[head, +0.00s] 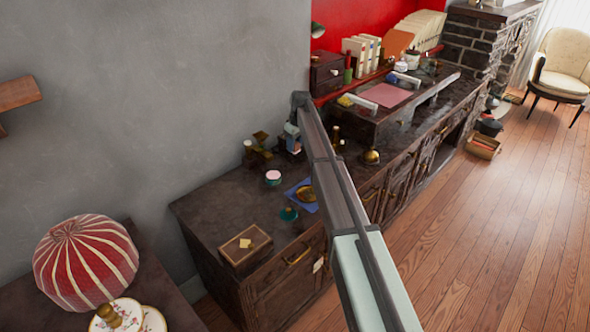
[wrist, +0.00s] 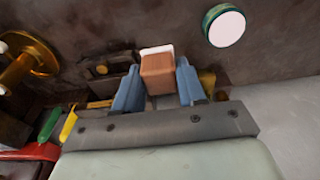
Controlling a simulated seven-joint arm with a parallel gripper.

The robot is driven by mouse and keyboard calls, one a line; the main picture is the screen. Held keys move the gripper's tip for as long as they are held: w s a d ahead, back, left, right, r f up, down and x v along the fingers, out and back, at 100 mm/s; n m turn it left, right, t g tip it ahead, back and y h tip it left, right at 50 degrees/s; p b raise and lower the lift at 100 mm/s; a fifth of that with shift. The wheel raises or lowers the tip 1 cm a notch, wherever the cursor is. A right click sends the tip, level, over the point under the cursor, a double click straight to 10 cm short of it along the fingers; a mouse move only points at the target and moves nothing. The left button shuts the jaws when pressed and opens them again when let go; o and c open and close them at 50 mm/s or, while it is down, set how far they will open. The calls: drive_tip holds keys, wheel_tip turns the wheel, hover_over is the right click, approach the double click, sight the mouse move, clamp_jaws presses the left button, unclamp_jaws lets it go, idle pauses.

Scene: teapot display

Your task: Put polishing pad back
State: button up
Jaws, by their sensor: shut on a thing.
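My gripper (wrist: 160,88) has its two blue fingers shut on a small brown block with a white face, which I take to be the polishing pad (wrist: 157,72). In the head view my gripper (head: 293,140) is over the back of the dark cabinet top, near the grey wall. The pad is too small there to make out clearly. I cannot tell whether it touches anything below it.
A round green-rimmed tin with a pale top (head: 273,177) stands on the dark cabinet (head: 215,202); it also shows in the wrist view (wrist: 225,26). A blue cloth (head: 294,190) bears a brass piece. A wooden box (head: 245,252) stands in front. Brass items (head: 260,142) stand by the wall.

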wheel_tip(320, 180, down, 10)
drive_tip(key=shift+r, duration=0.1)
idle(0.4)
drive_tip(key=o, duration=0.9)
drive_tip(key=shift+o, duration=0.2)
drive_tip(key=r, duration=0.4)
drive_tip(key=s+d+r, duration=0.1)
drive_tip(key=r, duration=0.7)
drive_tip(key=shift+s+d, duration=0.15)
